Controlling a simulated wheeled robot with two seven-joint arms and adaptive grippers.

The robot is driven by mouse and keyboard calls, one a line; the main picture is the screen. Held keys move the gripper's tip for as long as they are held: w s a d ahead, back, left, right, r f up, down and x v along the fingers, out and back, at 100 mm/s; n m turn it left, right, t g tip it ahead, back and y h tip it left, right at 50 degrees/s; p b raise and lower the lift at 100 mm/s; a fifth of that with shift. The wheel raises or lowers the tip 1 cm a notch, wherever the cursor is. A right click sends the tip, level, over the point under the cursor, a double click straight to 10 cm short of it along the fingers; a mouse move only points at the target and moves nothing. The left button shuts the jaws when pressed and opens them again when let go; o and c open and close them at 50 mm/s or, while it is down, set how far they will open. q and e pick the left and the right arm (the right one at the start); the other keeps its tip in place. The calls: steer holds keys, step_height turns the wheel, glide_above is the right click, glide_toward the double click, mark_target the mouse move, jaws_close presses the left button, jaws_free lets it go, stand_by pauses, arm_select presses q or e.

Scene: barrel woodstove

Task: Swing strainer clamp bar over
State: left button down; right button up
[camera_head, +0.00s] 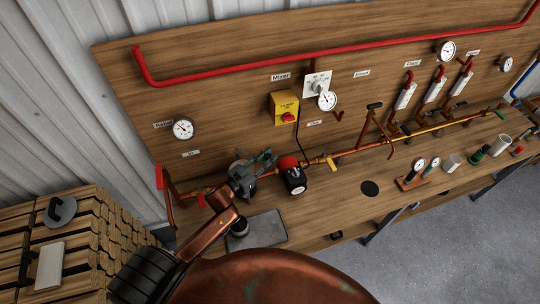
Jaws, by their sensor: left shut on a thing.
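My left gripper (262,166) comes in from the lower left and is at the left part of the brass pipe line on the bench. It is shut at the strainer, on what appears to be its clamp bar. The gripper covers most of the strainer and the bar, so the bar's exact angle cannot be told. A round grey part (238,164) shows just left of the gripper, behind it. My right gripper is not in view.
A red-topped pump (292,174) stands close to the right of the gripper. A yellow switch box (285,107) is on the wooden panel behind. A grey tray (262,231) lies in front. Pipes and valves run right. Stacked wood (85,245) stands at left.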

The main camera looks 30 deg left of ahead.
arm_select(q)
steer(key=c, duration=1.7)
jaws_free()
steer(key=v, duration=1.2)
